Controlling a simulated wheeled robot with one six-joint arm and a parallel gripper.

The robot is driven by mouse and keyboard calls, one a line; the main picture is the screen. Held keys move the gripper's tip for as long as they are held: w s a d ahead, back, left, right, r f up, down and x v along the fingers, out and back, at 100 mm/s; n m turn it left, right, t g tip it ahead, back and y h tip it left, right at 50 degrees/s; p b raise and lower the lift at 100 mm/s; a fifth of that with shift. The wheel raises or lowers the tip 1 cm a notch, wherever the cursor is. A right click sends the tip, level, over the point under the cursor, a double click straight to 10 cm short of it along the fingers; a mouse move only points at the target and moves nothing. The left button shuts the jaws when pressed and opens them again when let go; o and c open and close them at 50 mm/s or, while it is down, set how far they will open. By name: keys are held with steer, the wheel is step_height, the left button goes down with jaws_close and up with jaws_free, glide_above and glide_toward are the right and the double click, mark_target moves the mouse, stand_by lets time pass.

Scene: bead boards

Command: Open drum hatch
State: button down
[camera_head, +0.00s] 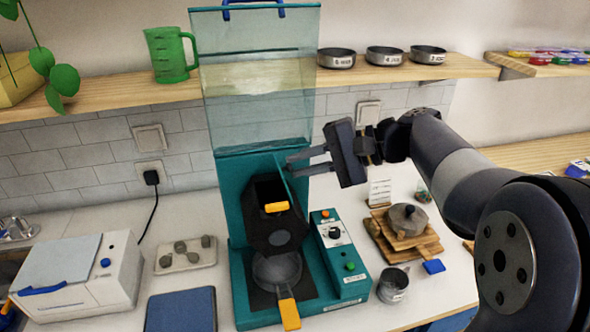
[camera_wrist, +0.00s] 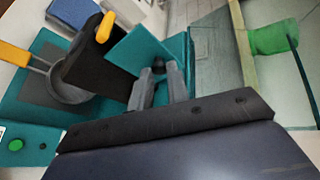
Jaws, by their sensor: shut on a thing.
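The black drum (camera_head: 278,228) with a yellow handle (camera_head: 276,207) sits in the teal machine (camera_head: 241,262). Its top looks open and dark inside. A flat teal panel, which looks like the drum hatch (camera_head: 283,182), stands tilted up beside the drum's mouth. In the wrist view the hatch (camera_wrist: 138,47) has a small dark knob (camera_wrist: 158,67). My gripper (camera_head: 290,166) reaches in from the right at the hatch. In the wrist view my gripper (camera_wrist: 162,75) is shut on the knob, which is partly hidden between the fingers.
A raised clear cover (camera_head: 258,105) stands behind the drum. A pan with a yellow handle (camera_head: 289,312) is below it.

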steer(key=shift+w+d+f+m+y+b, duration=0.1)
steer(key=shift+d+f+m+y+b, duration=0.5)
steer(key=shift+y, duration=0.5)
steer(key=shift+w+d+f+m+y+b, duration=0.2)
steer(key=shift+d+f+y+b, duration=0.15)
steer(key=shift+y+b, duration=0.6)
steer(key=shift+w+d+f+m+y+b, duration=0.1)
steer(key=shift+d+f+m+y+b, duration=0.4)
steer(key=shift+y, duration=0.75)
steer(key=shift+t, duration=0.3)
steer(key=c, duration=1.4)
jaws_free()
steer(key=shift+a, duration=0.1)
steer(key=shift+o, duration=0.2)
steer(key=shift+f, duration=0.1)
steer(key=b+v, duration=0.1)
steer(key=v, duration=1)
steer(key=shift+b, duration=0.35)
steer(key=shift+a, duration=0.1)
